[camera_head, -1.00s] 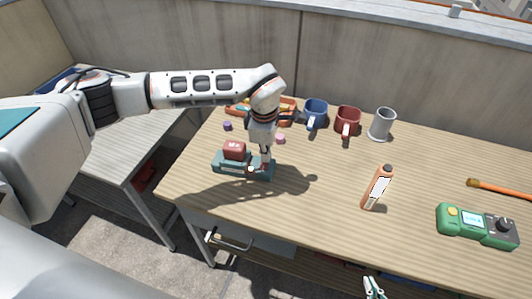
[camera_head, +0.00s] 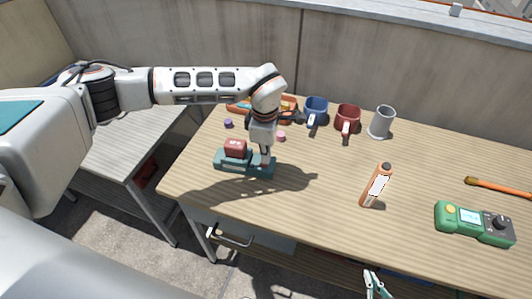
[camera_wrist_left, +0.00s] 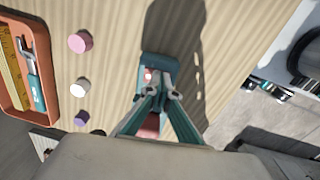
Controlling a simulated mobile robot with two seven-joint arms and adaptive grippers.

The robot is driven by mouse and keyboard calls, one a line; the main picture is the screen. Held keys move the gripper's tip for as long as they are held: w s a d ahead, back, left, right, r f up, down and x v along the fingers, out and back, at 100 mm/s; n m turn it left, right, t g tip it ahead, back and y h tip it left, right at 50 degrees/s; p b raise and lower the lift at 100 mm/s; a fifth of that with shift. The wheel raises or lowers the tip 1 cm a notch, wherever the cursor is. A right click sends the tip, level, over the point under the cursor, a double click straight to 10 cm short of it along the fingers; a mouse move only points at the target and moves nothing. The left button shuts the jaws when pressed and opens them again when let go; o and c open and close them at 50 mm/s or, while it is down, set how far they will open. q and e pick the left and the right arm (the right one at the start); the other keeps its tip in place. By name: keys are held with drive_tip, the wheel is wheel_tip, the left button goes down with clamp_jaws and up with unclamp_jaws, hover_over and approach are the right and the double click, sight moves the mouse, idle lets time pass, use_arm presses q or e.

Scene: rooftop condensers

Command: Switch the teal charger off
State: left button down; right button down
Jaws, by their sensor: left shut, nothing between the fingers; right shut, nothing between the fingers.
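The teal charger (camera_head: 228,167) lies on the wooden table near its left front edge, with a dark red block (camera_head: 235,148) seated on its left part. In the left wrist view the charger (camera_wrist_left: 160,62) is just beyond the fingertips, with a small red and white spot (camera_wrist_left: 148,75) on its top. My left gripper (camera_head: 265,163) points down at the charger's right part, shut and empty. In the wrist view its fingertips (camera_wrist_left: 161,94) overlap the charger; I cannot tell whether they touch it. My right gripper (camera_head: 371,280) is shut at the bottom edge, in front of the table.
An orange bottle (camera_head: 376,186) and a green meter (camera_head: 472,222) are to the right. An orange tray (camera_wrist_left: 42,72) and small caps (camera_wrist_left: 80,42) lie near the charger.

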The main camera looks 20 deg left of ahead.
use_arm(q)
drive_tip(key=r+p, duration=0.3)
drive_tip(key=r, duration=0.1)
drive_tip(key=shift+w+r, duration=0.1)
drive_tip(key=shift+w, duration=0.2)
wheel_tip(320, 180, up, 10)
drive_tip(key=b, duration=0.1)
drive_tip(key=shift+w+b, duration=0.3)
drive_tip(key=shift+w, duration=0.15)
